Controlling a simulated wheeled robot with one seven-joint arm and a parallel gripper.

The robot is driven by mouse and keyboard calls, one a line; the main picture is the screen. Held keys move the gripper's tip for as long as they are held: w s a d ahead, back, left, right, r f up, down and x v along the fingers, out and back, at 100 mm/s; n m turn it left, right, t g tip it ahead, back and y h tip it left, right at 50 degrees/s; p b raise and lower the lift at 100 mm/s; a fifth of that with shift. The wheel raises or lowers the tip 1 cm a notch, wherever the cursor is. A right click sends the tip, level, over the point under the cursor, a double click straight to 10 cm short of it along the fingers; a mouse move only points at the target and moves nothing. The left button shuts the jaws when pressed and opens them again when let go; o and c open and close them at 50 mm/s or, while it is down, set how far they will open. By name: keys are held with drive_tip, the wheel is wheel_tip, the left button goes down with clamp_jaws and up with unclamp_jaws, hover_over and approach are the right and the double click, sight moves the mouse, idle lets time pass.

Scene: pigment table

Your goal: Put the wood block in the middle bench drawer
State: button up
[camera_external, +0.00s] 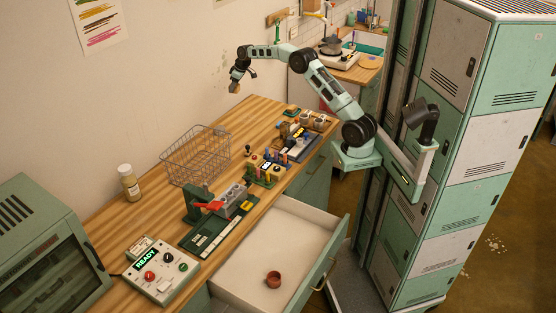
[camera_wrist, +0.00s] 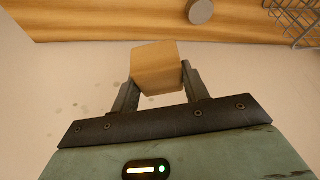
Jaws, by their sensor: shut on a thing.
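My gripper (camera_external: 233,89) is raised high above the back edge of the wooden bench, near the wall. In the wrist view my gripper (camera_wrist: 157,84) is shut on the wood block (camera_wrist: 156,66), a light tan block held between both fingers. The block shows only as a small tan spot at the fingertips in the external view. A bench drawer (camera_external: 240,272) stands pulled out at the bench front, with a small reddish-brown pot (camera_external: 273,279) inside. Whether it is the middle drawer I cannot tell for certain. The gripper is well above and behind this drawer.
On the bench (camera_external: 110,228) stand a wire basket (camera_external: 195,153), a jar (camera_external: 129,183), a control box (camera_external: 161,270), a green press with a red lever (camera_external: 205,206) and racks of small coloured items (camera_external: 270,165). A green cabinet (camera_external: 40,250) is at left; lockers (camera_external: 460,130) are at right.

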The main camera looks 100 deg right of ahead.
drive_tip(key=w+a+r+n+y, duration=0.1)
drive_tip(key=w+a+n, duration=0.25)
drive_tip(key=a, duration=0.75)
drive_tip(key=w+a+n+y+b, duration=0.15)
drive_tip(key=w+a, duration=0.25)
drive_tip(key=a, duration=0.7)
drive_tip(key=w+a+r+n+y, duration=0.1)
drive_tip(key=w+a+n, duration=0.2)
drive_tip(key=a, duration=0.9)
drive_tip(key=s+a+r+n+y, duration=0.1)
drive_tip(key=s+a+n, duration=0.15)
drive_tip(key=a, duration=0.75)
drive_tip(key=s+a+r+n+y, duration=0.15)
drive_tip(key=a+n, duration=0.25)
drive_tip(key=a, duration=0.7)
drive_tip(key=n+g+b, duration=0.2)
drive_tip(key=n+g, duration=0.2)
drive_tip(key=n, duration=0.5)
hover_over(302, 249)
drive_tip(key=d, duration=0.2)
wheel_tip(302, 249, down, 4)
drive_tip(key=shift+y, duration=0.3)
wheel_tip(302, 249, down, 38)
drive_tip(key=shift+w+a+f, duration=0.1)
drive_tip(key=shift+f, duration=0.05)
